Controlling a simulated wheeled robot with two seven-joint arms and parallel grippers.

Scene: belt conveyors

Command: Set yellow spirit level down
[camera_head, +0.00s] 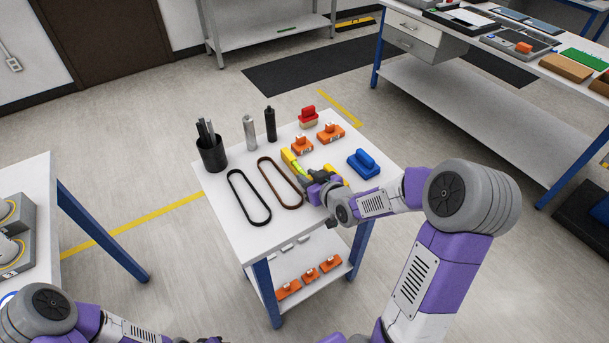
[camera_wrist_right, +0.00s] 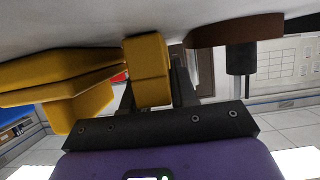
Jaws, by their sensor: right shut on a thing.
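The yellow spirit level (camera_head: 291,161) with a greenish middle is low over or on the white table; I cannot tell if it touches the top. My right gripper (camera_head: 312,178) is shut on it, reaching in from the right. In the right wrist view a yellow block (camera_wrist_right: 148,60) shows at the dark fingers, close to the pale table surface. Another yellow piece (camera_head: 334,173) shows just right of the gripper in the head view, partly hidden. My left arm shows at the bottom left, but its fingertips are not visible.
Beside the level lie a brown belt loop (camera_head: 280,183) and a black belt loop (camera_head: 248,197). Orange blocks (camera_head: 330,132), a red-topped block (camera_head: 308,117), a blue block (camera_head: 363,163), two bottles and a dark cup (camera_head: 212,154) stand around. The table's front left corner is clear.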

